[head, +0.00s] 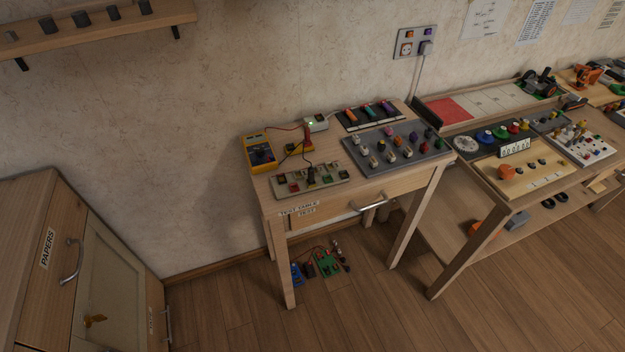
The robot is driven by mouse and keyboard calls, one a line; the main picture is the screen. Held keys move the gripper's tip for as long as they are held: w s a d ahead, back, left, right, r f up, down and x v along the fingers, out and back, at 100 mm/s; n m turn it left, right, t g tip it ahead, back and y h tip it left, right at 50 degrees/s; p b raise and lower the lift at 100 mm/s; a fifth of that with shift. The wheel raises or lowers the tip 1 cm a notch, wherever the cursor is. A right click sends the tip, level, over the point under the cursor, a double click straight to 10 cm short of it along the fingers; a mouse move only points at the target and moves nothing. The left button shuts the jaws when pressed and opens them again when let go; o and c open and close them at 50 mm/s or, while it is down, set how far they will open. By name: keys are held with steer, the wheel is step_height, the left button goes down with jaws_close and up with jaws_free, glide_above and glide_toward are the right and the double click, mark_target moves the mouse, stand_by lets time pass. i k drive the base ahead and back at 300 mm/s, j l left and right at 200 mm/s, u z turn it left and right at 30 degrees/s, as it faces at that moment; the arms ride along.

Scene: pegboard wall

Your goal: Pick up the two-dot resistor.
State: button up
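No part with two dots can be made out; the parts are too small in the head view. Several small pale and coloured parts (408,137) stand in rows on a grey board (437,158) on the small wooden test table (320,221). Any of them may be the resistor, but I cannot tell which. In front of a yellow multimeter (260,153), a pale strip board (335,187) holds several small blocks. A dark tray (347,122) with orange, teal and purple parts lies at the back. My gripper is not in view.
A wooden cabinet labelled PAPERS (47,248) stands at left, under a wall shelf (95,33). A longer workbench (472,221) with boards stands right of the test table. Circuit parts (325,262) lie below the table. The wooden floor (370,315) in front is clear.

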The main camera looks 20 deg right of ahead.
mark_target(391, 158)
steer(key=u, duration=0.25)
steer(key=l+u, duration=0.3)
steer(key=u, duration=0.2)
steer(key=l+u, duration=0.35)
steer(key=u, duration=0.15)
steer(key=l+u, duration=0.35)
steer(key=u, duration=0.15)
steer(key=k+l+u, duration=0.15)
steer(key=k+l, duration=0.15)
steer(key=l, duration=0.3)
steer(key=k+l+u, duration=0.1)
steer(key=k+l, duration=0.2)
steer(key=l, duration=0.25)
steer(key=k+l+u, duration=0.15)
steer(key=k+l, duration=0.2)
steer(key=l, duration=0.2)
steer(key=k+l+u, duration=0.1)
steer(key=k+l, duration=0.25)
steer(key=l, duration=0.15)
